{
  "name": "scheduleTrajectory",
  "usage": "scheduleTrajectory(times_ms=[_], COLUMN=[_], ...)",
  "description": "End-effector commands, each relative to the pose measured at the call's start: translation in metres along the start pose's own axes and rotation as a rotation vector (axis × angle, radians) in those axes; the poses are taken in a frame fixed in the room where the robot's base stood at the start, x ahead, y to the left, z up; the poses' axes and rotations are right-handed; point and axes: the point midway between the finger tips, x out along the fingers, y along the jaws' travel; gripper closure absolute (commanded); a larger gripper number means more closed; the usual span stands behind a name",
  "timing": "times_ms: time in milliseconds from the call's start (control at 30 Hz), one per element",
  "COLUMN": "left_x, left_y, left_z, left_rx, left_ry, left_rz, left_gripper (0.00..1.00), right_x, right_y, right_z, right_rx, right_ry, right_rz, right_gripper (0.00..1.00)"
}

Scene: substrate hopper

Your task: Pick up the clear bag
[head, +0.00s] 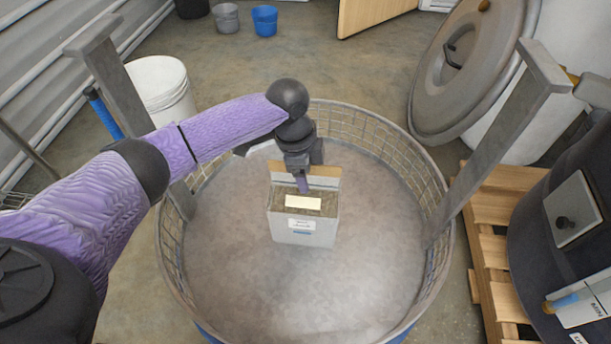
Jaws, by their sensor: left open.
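A pale, boxy bag (304,236) stands upright on the floor of the round hopper (230,280). It has brown material at its top, a cream patch there, a small white label on its front and a tan flap behind. It is the only bag-like thing I see in the hopper; its walls look whitish rather than clearly transparent. My left gripper (303,187) points down over the bag's top, close to the brown material. It is open; whether it touches the bag I cannot tell. My right gripper is not in view.
A wire mesh rim (185,240) rings the hopper, with grey posts (480,155) at left and right. A white bucket (163,90) stands behind left. A large grey lid (465,70), a wooden pallet (490,240) and a dark barrel (545,220) are at right. The hopper floor around the bag is clear.

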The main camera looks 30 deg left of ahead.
Motion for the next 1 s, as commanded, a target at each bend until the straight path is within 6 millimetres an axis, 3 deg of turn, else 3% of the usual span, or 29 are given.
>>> scheduleTrajectory(times_ms=[633,933,1000], left_x=[0.0053,0.0053,0.0053], left_y=[0.0001,0.0001,0.0002], left_z=[0.001,0.001,0.001], left_rx=[0.0,0.0,-0.001], left_ry=[-0.001,-0.001,-0.001], left_rz=[0.0,0.001,0.001], left_gripper=[0.39,1.0,1.0], right_x=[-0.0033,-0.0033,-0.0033], right_y=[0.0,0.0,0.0], right_z=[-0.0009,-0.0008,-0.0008], right_rx=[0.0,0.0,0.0], right_ry=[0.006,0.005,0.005], right_rz=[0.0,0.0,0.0], right_gripper=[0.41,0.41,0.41])
